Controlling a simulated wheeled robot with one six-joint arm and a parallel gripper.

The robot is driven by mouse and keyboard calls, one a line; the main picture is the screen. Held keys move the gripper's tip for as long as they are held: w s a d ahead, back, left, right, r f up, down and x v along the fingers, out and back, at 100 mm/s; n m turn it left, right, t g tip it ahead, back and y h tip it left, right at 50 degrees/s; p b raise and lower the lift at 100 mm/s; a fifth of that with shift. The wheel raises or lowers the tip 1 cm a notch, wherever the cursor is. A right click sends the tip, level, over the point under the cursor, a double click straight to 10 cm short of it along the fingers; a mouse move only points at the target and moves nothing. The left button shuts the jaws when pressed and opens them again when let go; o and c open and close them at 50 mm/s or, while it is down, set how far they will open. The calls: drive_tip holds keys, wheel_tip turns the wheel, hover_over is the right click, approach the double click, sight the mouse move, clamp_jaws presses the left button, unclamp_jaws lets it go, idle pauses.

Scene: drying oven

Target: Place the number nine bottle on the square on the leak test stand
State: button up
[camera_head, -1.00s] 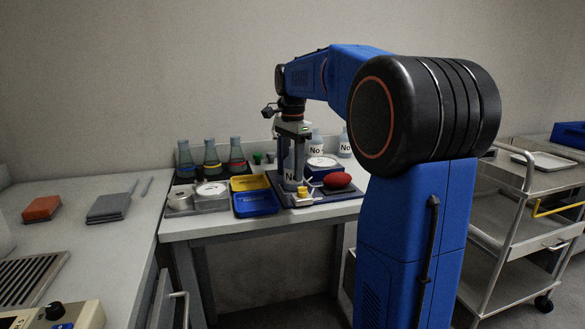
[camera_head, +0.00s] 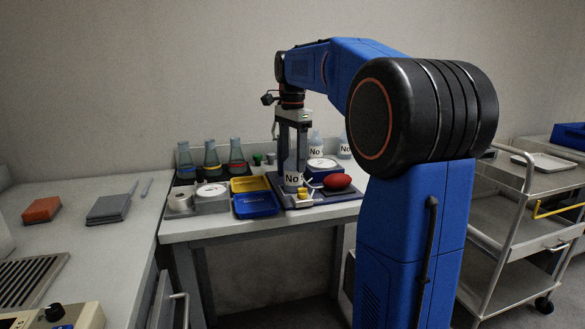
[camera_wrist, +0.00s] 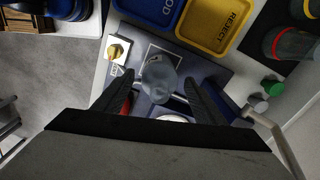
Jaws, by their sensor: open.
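A clear bottle with a white "No" label (camera_head: 293,178) stands upright on the dark leak test stand (camera_head: 330,196); its number is not readable. In the wrist view the bottle (camera_wrist: 158,72) is seen from above, over a white-outlined square (camera_wrist: 152,50) on the stand (camera_wrist: 205,70). Part of the outline is hidden by the bottle, so I cannot tell whether its whole base is inside. My gripper (camera_head: 293,150) is open above the bottle, its fingers on either side of the upper part. In the wrist view the fingers (camera_wrist: 158,88) show apart, with gaps beside the bottle.
A yellow knob (camera_head: 303,191) and a red oval object (camera_head: 337,181) sit on the stand. Blue (camera_head: 256,205) and yellow REJECT (camera_head: 251,183) trays lie to its left. Several flasks (camera_head: 211,158) and two more labelled bottles (camera_head: 345,146) stand behind. A metal cart (camera_head: 525,205) is at right.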

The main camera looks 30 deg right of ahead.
wheel_tip(320, 180, up, 8)
drive_tip(key=shift+r, duration=0.25)
drive_tip(key=shift+s, duration=0.1)
drive_tip(key=s+a+f+n+t, duration=0.1)
drive_tip(key=s+a+f+n, duration=0.45)
drive_tip(key=s, duration=0.25)
drive_tip(key=s+a+f+n+t, duration=0.2)
drive_tip(key=s+a+f+n, duration=0.3)
drive_tip(key=s, duration=0.3)
drive_tip(key=s+a+f+n+t, duration=0.1)
drive_tip(key=s+a+f+n, duration=0.1)
drive_tip(key=s+f+n, duration=0.2)
drive_tip(key=s+a+f+n, duration=0.3)
drive_tip(key=s+f, duration=0.7)
drive_tip(key=f, duration=0.4)
drive_tip(key=shift+f+n+t, duration=0.25)
drive_tip(key=shift+n+t, duration=0.1)
drive_tip(key=shift+t, duration=0.05)
